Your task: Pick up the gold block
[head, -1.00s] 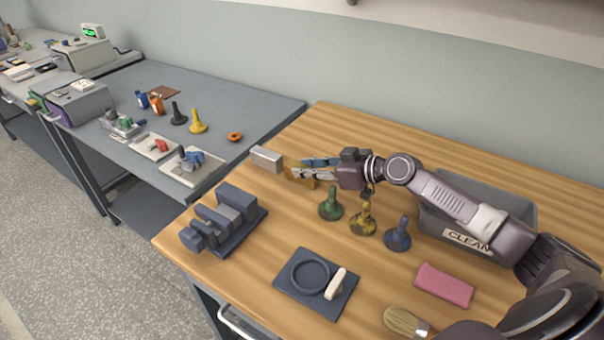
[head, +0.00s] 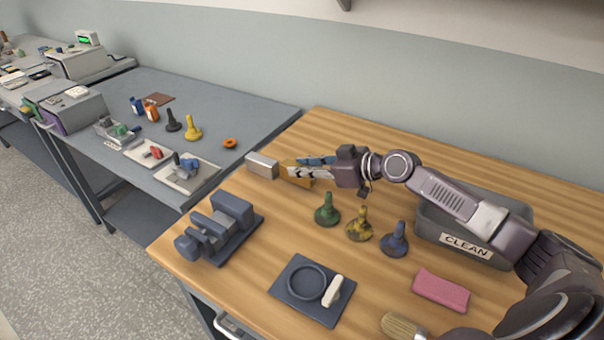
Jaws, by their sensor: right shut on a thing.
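The gold block (head: 298,182) is near the far left part of the wooden table, just right of a silver-grey block (head: 262,166). My right gripper (head: 292,171) reaches in from the right and is shut on the gold block, its fingers covering part of it. I cannot tell whether the block is clear of the table. A blue block (head: 316,160) lies just behind the fingers, partly hidden. My left gripper is not in view.
Green (head: 326,210), yellow (head: 360,226) and blue (head: 394,240) bobbin-like pieces stand in front of my right arm. A grey bin marked CLEAN (head: 466,246) is under the arm. A dark vise-like fixture (head: 218,230), dark pad (head: 290,310) and pink cloth (head: 440,291) lie nearer.

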